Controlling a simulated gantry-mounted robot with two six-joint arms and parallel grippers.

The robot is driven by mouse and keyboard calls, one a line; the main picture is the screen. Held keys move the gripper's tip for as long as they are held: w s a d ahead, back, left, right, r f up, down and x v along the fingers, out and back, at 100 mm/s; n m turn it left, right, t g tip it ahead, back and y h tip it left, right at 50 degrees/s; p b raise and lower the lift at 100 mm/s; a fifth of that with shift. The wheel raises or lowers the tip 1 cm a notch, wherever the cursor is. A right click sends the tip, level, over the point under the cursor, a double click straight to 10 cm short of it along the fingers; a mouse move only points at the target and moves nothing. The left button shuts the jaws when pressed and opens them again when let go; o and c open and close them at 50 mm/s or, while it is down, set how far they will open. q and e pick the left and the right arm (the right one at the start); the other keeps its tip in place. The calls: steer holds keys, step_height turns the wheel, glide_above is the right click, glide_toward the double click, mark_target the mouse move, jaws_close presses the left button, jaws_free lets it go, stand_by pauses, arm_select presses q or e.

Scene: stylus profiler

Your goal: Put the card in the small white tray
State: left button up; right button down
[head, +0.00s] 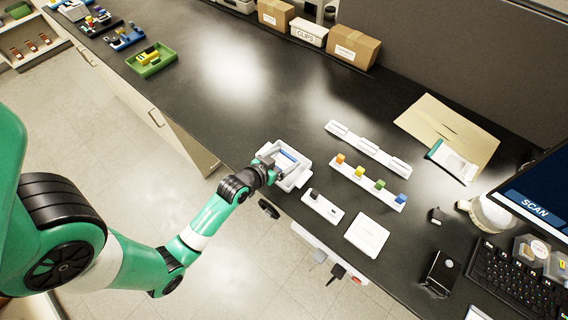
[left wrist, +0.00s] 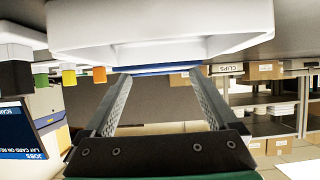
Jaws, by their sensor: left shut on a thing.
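The small white tray (head: 300,178) stands near the front edge of the black bench. The card (head: 288,157), white with a blue strip, shows at the tray's opening. My left gripper (head: 272,168) is over the tray's left side, shut on the card. In the left wrist view the gripper (left wrist: 160,76) has its two fingers apart, with the card's blue edge (left wrist: 155,70) between their tips. The white tray (left wrist: 160,35) fills the top of that view, which looks upside down. Whether the card touches the tray floor is hidden. My right gripper is not in view.
Right of the tray are a long white rack (head: 368,149), a rack with coloured blocks (head: 368,184), a small white holder (head: 322,207) and a white square plate (head: 367,234). A green tray (head: 151,62) lies far left. The bench behind the tray is clear.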

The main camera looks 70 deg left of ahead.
mark_target(284, 163)
arm_select(q)
steer(key=shift+a+f+b, duration=0.2)
steer(key=shift+f+b, duration=0.45)
steer(key=shift+f, duration=1.15)
steer(key=shift+f, duration=0.1)
steer(key=o, duration=1.1)
steer(key=shift+s+r, duration=0.1)
steer(key=shift+r, duration=0.1)
steer(key=p+v, duration=0.2)
steer(key=v, duration=0.9)
steer(key=shift+s+d+r, duration=0.15)
steer(key=shift+s, duration=0.15)
